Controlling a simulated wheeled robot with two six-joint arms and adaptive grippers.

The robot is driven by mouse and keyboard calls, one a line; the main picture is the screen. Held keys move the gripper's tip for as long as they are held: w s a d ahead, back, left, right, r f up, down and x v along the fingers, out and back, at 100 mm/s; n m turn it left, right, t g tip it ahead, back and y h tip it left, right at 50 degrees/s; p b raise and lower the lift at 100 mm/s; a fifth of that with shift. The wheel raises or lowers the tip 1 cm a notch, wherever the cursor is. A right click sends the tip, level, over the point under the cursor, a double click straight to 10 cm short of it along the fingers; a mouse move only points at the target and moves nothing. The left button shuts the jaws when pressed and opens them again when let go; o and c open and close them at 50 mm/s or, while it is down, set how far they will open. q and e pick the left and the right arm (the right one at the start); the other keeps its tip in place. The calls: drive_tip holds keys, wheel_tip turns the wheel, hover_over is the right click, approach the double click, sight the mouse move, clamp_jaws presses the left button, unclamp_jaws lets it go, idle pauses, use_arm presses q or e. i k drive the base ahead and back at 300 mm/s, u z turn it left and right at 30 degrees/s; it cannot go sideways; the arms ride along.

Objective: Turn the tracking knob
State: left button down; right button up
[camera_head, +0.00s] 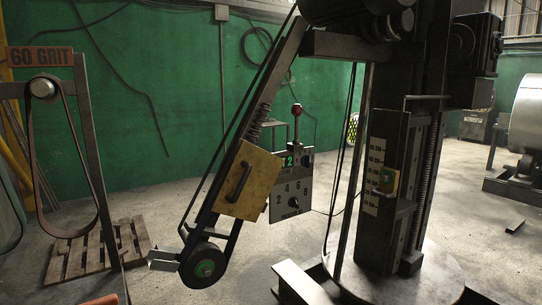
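A belt grinder (232,205) with a slanted arm stands in the middle, with a yellow guard plate (248,182) and a wheel with a green hub (205,268) at its lower end. Behind the guard is a grey control panel (290,190) with numbers, a green display and a black round knob (294,203) low on it. Another dark knob (308,160) sits at its upper right. A red ball-topped lever (297,110) rises above the panel. No label shows which of these is the tracking knob. Neither of my grippers is in view.
A "60 GRIT" sign (40,57) tops a rack with a hanging belt (40,190) at left. A wooden pallet (95,250) lies behind it. A dark column (385,190) on a round base stands right of the grinder, with beams at front. Concrete floor between is open.

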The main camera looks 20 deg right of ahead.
sight(306, 160)
drive_tip(key=i, duration=0.75)
drive_tip(key=z, duration=2.7)
drive_tip(key=i, duration=0.6)
drive_tip(key=u, duration=3)
drive_tip(key=i, duration=1)
drive_tip(key=z, duration=1.1)
